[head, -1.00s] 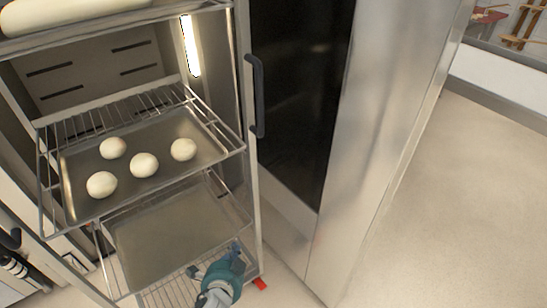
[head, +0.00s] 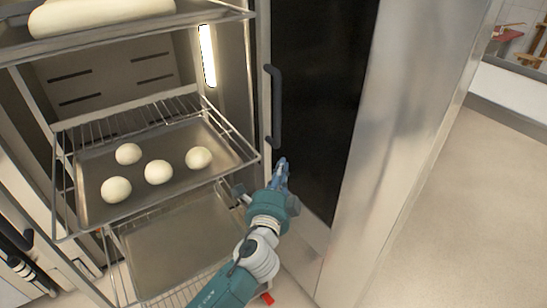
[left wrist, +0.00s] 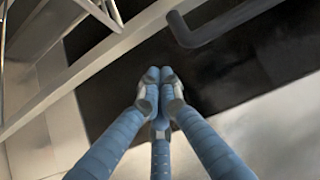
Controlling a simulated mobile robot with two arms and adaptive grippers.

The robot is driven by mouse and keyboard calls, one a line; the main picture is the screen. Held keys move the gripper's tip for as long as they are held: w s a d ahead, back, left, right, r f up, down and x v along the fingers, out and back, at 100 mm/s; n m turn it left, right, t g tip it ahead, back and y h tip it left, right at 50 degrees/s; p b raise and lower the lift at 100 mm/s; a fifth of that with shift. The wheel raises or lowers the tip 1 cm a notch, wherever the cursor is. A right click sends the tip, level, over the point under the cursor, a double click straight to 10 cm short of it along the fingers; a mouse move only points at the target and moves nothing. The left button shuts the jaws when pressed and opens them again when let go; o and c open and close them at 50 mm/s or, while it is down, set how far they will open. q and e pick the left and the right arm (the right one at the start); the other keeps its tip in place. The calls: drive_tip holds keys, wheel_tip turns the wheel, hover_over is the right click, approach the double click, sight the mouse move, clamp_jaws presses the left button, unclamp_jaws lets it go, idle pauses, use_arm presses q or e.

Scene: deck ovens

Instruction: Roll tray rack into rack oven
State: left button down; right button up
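The tray rack (head: 264,60) is a metal frame with wire shelves, standing at the left of the head view. A tray (head: 95,208) on it carries several dough balls, and an emptier tray (head: 175,250) sits below. Behind the rack is the lit oven chamber (head: 110,72); how far in the rack stands, I cannot tell. My left gripper (head: 282,165) is just right of the rack's front right post, below a dark handle (head: 275,105). In the left wrist view its fingertips (left wrist: 152,75) meet with nothing visible between them. My right gripper is not in view.
A dark glass panel (head: 322,100) and a steel side panel (head: 415,120) stand right of the rack. Open pale floor (head: 450,220) lies farther right. A red part (head: 267,298) shows at the rack's foot.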

use_arm(q)
drive_tip(key=shift+w+a+p, duration=0.25)
drive_tip(key=shift+w+a, duration=0.35)
drive_tip(key=shift+w, duration=0.3)
drive_tip(key=shift+w+a+p, duration=0.25)
drive_tip(key=shift+w+a, duration=0.3)
drive_tip(key=shift+w, duration=0.3)
